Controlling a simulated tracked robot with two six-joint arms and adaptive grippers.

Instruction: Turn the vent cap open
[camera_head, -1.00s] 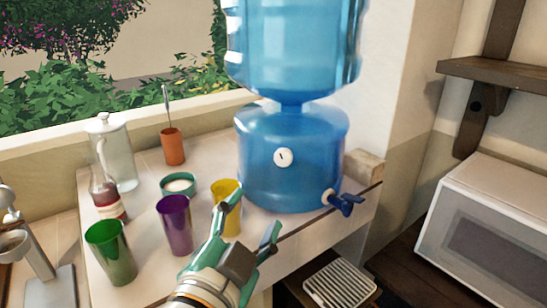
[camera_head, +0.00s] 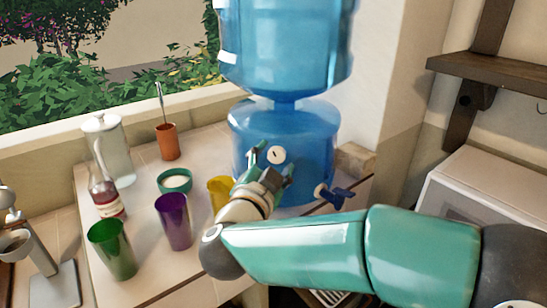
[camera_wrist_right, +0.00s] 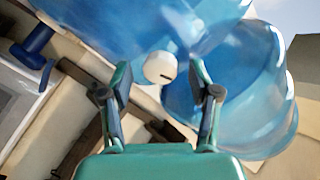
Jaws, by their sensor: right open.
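The vent cap (camera_head: 277,155) is a small round white knob with a dark slot, on the front of the blue water dispenser (camera_head: 312,140). My right gripper (camera_head: 270,158) is open, with its fingers pointing at the dispenser close to the cap. In the right wrist view the cap (camera_wrist_right: 160,67) sits between the two open fingers (camera_wrist_right: 160,85), near their tips. I cannot tell whether either finger touches it. The slot looks near horizontal in the wrist view. My left gripper is not in view.
A blue tap (camera_head: 335,195) sticks out low on the dispenser's right. A yellow cup (camera_head: 219,190), purple cup (camera_head: 174,222) and green cup (camera_head: 112,248) stand left of my arm. A teal bowl (camera_head: 175,184) and orange pot (camera_head: 167,142) are behind. A microwave (camera_head: 480,190) is at right.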

